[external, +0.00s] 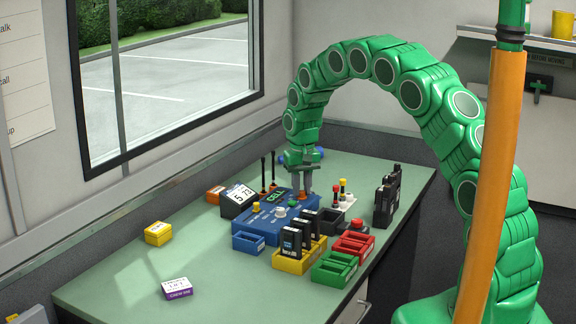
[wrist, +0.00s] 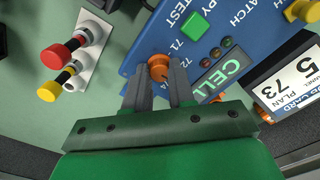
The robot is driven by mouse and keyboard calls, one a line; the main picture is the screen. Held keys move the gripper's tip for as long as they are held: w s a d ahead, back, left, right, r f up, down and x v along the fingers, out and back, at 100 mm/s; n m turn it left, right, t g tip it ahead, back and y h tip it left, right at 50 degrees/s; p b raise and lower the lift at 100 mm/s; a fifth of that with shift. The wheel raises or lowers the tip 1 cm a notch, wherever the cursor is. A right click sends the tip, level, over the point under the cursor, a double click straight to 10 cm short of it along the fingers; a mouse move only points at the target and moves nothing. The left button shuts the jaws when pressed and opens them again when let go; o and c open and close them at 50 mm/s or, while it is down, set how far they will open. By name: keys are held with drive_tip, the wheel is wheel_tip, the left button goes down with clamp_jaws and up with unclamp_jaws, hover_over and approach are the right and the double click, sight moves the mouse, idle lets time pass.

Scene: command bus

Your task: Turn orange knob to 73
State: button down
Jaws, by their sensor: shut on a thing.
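The orange knob (wrist: 158,68) sits on the blue console (wrist: 150,35), near its edge, with printed numbers such as 72 and 71 beside it. In the external view the knob (external: 303,197) shows only partly below my fingers. My gripper (wrist: 160,85) comes down over the console, its two grey fingers on either side of the knob, shut on it. In the external view my gripper (external: 304,190) is at the console's far right corner. A white card (wrist: 298,80) on a dark stand reads 5 and 73. Which number the knob points to is hard to tell.
A white plate with red and yellow knobs (wrist: 72,58) stands beside the console. Black radios (external: 387,197), a yellow rack with dark devices (external: 299,264), and red (external: 353,244) and green (external: 334,268) trays stand nearby.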

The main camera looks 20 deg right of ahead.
sight(301, 191)
idle(0.5)
drive_tip(key=c, duration=0.9)
unclamp_jaws()
drive_tip(key=shift+c, duration=0.2)
drive_tip(key=shift+r, duration=0.1)
wheel_tip(301, 191, up, 7)
drive_tip(key=shift+w, duration=0.1)
drive_tip(key=shift+r, duration=0.3)
